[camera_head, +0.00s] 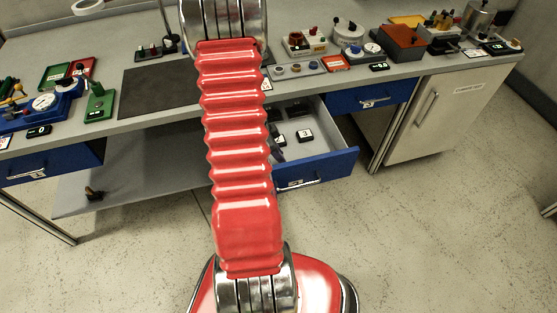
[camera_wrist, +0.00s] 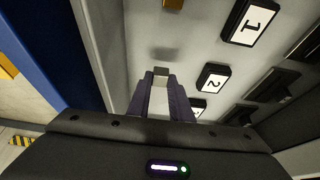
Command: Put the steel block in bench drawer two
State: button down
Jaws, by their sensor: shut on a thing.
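In the wrist view, my gripper (camera_wrist: 161,84) points down into an open drawer. Its two dark fingers are shut on a small grey steel block (camera_wrist: 161,71), whose end shows between the fingertips. A soft shadow on the pale drawer floor (camera_wrist: 140,30) lies just beyond the block, which seems held a little above the floor. In the head view, the open blue-fronted drawer (camera_head: 318,172) sticks out under the bench; my red arm hides my gripper and part of the drawer.
Inside the drawer, black number plates marked 1 (camera_wrist: 250,20) and 2 (camera_wrist: 211,78) stand right of my gripper. A brass-coloured piece (camera_wrist: 173,4) shows at the far edge. Another blue drawer (camera_head: 372,97) is shut. Many tools stand on the bench top (camera_head: 190,95).

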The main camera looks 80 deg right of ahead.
jog(key=shift+f, duration=1.6)
jog(key=c, duration=1.6)
grip_release()
jog(key=shift+f, duration=0.1)
jog(key=shift+r, duration=0.2)
jog(key=shift+v, duration=5.95)
